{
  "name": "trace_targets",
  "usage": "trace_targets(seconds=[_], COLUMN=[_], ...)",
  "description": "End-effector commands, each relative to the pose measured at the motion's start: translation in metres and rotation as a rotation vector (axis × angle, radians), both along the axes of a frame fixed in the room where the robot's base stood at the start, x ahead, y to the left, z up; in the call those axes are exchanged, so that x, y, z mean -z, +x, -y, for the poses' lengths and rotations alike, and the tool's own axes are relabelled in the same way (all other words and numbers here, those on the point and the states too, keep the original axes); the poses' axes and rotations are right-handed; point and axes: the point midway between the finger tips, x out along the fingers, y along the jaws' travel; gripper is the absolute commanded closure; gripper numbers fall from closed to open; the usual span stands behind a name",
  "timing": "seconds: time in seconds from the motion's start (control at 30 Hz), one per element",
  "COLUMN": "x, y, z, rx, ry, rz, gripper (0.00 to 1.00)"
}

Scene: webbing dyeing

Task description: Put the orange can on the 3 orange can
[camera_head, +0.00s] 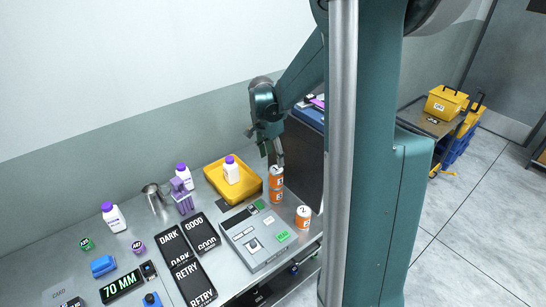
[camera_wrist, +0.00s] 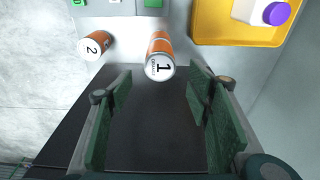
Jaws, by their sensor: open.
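An orange can marked 1 (camera_head: 276,173) stands on top of another orange can (camera_head: 277,196), upright, at the right part of the bench. The lower can's number is not readable. In the wrist view the white top of can 1 (camera_wrist: 160,66) faces me, just beyond the fingertips; the can under it is mostly hidden. An orange can marked 2 (camera_head: 303,217) stands alone to the right, and it also shows in the wrist view (camera_wrist: 95,45). My gripper (camera_head: 272,156) is open just above the stack, with nothing between its fingers (camera_wrist: 158,95).
A yellow tray (camera_head: 212,174) holding a white bottle with a purple cap (camera_head: 231,172) stands left of the stack. A grey device (camera_head: 240,232) is in front. A dark cabinet (camera_head: 305,152) stands behind. Dark label plates (camera_head: 170,250) lie at left.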

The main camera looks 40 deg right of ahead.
Motion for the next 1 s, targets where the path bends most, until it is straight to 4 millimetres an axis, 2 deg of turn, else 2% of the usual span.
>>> trace_targets(seconds=[0.37,0.57,0.77,1.0], x=[-0.001,-0.012,-0.034,-0.064], y=[0.0,-0.004,-0.013,-0.03], z=[-0.001,-0.013,-0.04,-0.081], rx=[-0.005,-0.052,-0.163,-0.336], ry=[0.0,-0.003,-0.012,-0.029], rz=[0.001,0.012,0.038,0.08], gripper=[0.5,0.5,0.5,0.5])
